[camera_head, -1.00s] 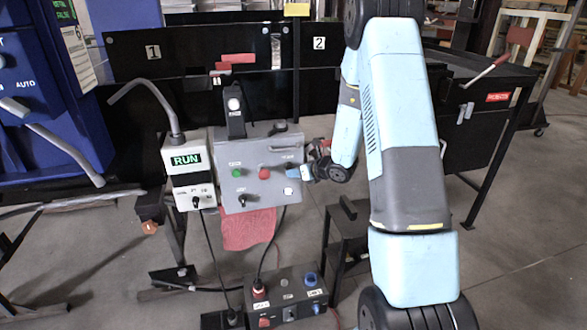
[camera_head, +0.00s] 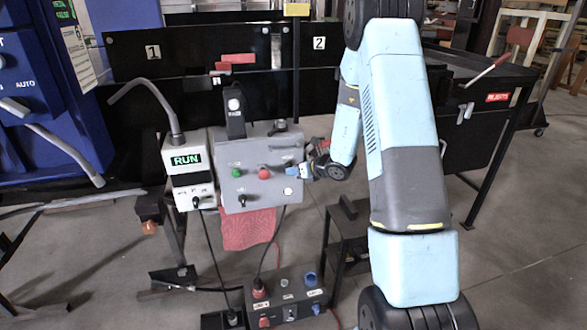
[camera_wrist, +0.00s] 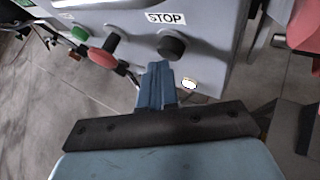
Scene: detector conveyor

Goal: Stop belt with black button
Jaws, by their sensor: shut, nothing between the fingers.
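The black button (camera_wrist: 171,44) sits below a white STOP label (camera_wrist: 166,17) on the grey control box (camera_head: 262,144). My gripper (camera_wrist: 158,68) is shut and empty, its blue fingertips just below and slightly left of the button in the wrist view. I cannot tell whether they touch the box. In the head view my gripper (camera_head: 292,171) is at the right side of the box front, and the black button is hard to make out there. A red button (camera_wrist: 104,49) and a green button (camera_wrist: 79,33) are to its left. The display (camera_head: 186,160) reads RUN.
A second box (camera_head: 297,283) with red and blue connectors is below. Cables hang down from the panels. A red cloth (camera_head: 248,230) hangs under the control box. A black table (camera_head: 480,75) stands on the right. Grey floor is open at lower right.

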